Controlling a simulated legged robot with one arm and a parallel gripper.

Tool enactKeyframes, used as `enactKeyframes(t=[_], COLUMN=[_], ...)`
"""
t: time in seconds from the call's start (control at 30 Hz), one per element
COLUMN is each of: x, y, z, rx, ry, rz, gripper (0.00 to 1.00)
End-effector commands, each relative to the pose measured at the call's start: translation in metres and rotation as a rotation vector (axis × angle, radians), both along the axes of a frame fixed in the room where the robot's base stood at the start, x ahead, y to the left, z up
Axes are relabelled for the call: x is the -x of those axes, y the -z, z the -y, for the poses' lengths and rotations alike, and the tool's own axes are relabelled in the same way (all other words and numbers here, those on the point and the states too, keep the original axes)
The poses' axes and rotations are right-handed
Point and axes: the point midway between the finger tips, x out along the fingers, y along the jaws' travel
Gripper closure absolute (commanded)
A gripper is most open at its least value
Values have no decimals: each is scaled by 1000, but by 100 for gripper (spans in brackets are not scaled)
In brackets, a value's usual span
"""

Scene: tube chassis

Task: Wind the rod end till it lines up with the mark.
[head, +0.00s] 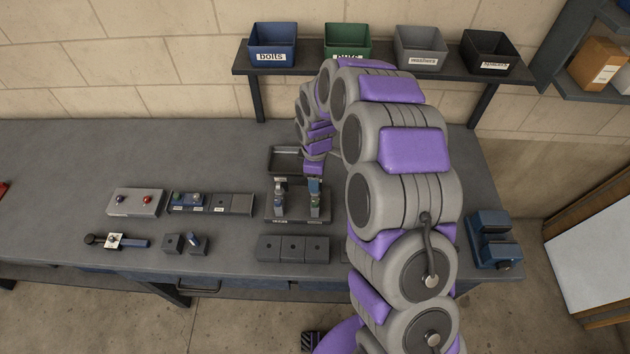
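My gripper (314,184) is small in the head view, at the end of my arm over the right post of a dark fixture (297,219) on the bench. Its fingers are too small to tell whether they are open or shut, or touching the post. The fixture has two upright posts with blue and light metal parts; the left post (280,199) stands clear of the gripper. A dark rod with a round end (91,239) lies at the left, with a white plate (114,241) and a blue bar (135,243). I cannot tell which part is the rod end, and no alignment mark is readable.
A blue vise (493,238) stands right. Labelled bins sit on the shelf (375,70). The bench's back left is clear.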

Motion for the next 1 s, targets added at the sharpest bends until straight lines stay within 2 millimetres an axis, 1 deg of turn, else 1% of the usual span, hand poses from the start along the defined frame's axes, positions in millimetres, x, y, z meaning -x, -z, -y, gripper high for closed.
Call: enactKeyframes(t=[0.03,0.1,0.4,0.5,0.6,0.7,0.83,1.0], x=[-2,-2,-3,-1,-3,-2,-2,-1], y=[-14,-31,-96,-113,-126,-134,-138,-138], z=[-1,-1,-2,-1,-2,-1,-2,-2], rx=[-3,-4,-2,-1,-1,1,1,1], ry=[0,0,0,-1,0,0,0,-1], rz=[7,9,5,1,3,-1,-2,-3], gripper=[40,40,40,40,40,40,40,40])
